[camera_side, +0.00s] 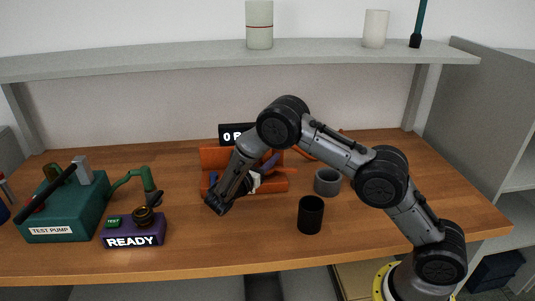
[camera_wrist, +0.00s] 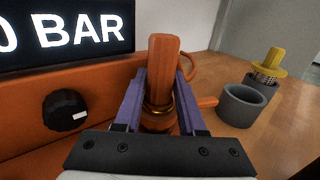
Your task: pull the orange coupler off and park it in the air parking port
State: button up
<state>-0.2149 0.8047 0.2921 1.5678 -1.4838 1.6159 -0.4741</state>
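In the wrist view, the orange coupler (camera_wrist: 164,62) stands upright between the two purple fingers of my gripper (camera_wrist: 161,75). A brass ring shows low between the fingers. The fingers lie close along both sides of the coupler, but I cannot tell whether they press on it. In the side view, my gripper (camera_side: 269,163) reaches toward the orange unit (camera_side: 212,155), and the coupler is hard to make out. No label marks the air parking port; a grey round holder (camera_wrist: 244,104) with an open, empty-looking top stands right of the coupler in the wrist view.
A display (camera_wrist: 65,32) reads 0 BAR above a black knob (camera_wrist: 65,110). A yellow-topped piece (camera_wrist: 268,68) stands behind the grey holder. In the side view, a black cup (camera_side: 310,215) stands in front of a grey one (camera_side: 327,182). A green test pump (camera_side: 62,212) and purple READY box (camera_side: 135,232) are left.

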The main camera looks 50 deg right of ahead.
grip_shut()
jog(key=shift+r, duration=0.1)
jog(key=shift+r, duration=0.6)
jog(key=s+a+r, duration=0.3)
jog(key=s+r, duration=0.9)
jog(key=s, duration=0.1)
jog(key=w+d+f+n+t, duration=0.1)
jog(key=w+d+f+t, duration=0.1)
jog(key=d, duration=0.7)
jog(key=w+d+f+n+t+y, duration=0.1)
jog(key=w+d+f+n+t, duration=0.1)
jog(key=w+d, duration=0.3)
jog(key=w+d+f+n+t+y, duration=0.1)
jog(key=w+d+f+t, duration=0.1)
jog(key=d, duration=1)
jog(key=shift+w+d+f+t, duration=0.35)
jog(key=shift+w+f, duration=0.25)
jog(key=shift+w, duration=0.6)
